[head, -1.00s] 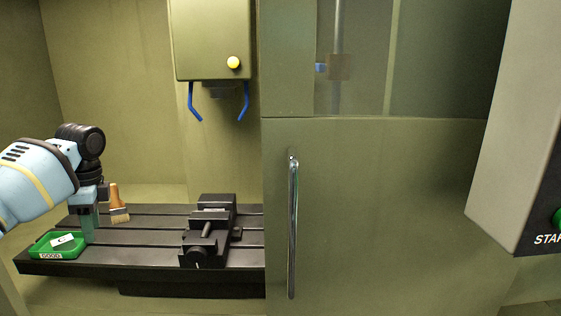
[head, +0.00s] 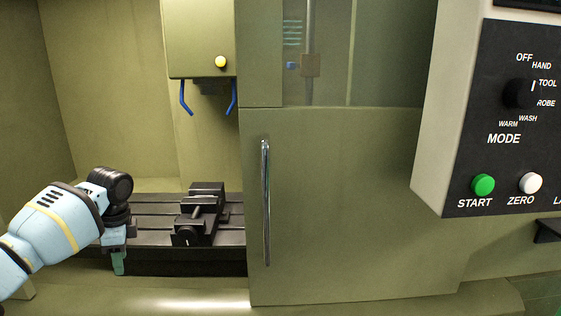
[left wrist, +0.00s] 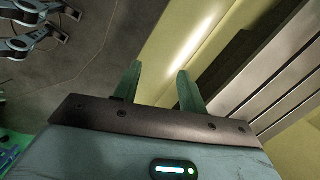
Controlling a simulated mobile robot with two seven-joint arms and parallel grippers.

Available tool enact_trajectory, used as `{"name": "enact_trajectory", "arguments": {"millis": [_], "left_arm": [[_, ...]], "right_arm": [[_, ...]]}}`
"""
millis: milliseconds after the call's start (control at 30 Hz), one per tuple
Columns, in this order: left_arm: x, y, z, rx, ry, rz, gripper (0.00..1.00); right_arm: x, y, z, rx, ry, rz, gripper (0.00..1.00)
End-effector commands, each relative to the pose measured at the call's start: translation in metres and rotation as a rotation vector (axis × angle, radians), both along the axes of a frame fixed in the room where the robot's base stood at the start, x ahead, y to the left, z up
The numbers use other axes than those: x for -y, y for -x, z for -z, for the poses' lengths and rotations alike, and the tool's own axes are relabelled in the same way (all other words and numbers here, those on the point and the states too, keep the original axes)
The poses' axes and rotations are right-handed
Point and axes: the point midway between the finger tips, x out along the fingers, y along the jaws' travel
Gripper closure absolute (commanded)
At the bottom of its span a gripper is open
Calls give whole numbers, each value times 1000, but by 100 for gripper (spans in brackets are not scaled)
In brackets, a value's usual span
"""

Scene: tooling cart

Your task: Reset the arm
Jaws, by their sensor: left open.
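My left arm comes in from the left in the head view. Its gripper (head: 118,262) points down in front of the machine bed's front edge and holds nothing. In the left wrist view the two green fingers (left wrist: 158,88) are apart with nothing between them. The black slotted bed (head: 150,208) lies behind the gripper, and a black vise (head: 200,215) stands on it to the right. The green tray and the brush are not visible now. My right gripper is not in view.
A closed sliding door (head: 350,200) with a vertical metal handle (head: 266,200) covers the right side. A control panel (head: 520,110) with a mode knob, green START button (head: 483,184) and white ZERO button (head: 531,183) juts out at right. A spindle head (head: 200,40) hangs above the bed.

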Motion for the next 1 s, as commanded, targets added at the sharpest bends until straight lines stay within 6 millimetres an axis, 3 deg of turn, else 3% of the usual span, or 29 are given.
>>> {"name": "enact_trajectory", "arguments": {"millis": [33, 267, 500, 800, 1000], "left_arm": [[13, 0, 22, 4, 4, 14, 58], [77, 10, 126, 78, 53, 40, 58], [148, 48, 222, 172, 169, 21, 58], [224, 123, 304, 283, 360, -95, 58], [258, 180, 335, 355, 482, -227, 58]], "right_arm": [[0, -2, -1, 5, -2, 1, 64], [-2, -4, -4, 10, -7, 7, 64], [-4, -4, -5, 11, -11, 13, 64], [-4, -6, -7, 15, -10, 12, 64], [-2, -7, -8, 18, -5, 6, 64]]}}
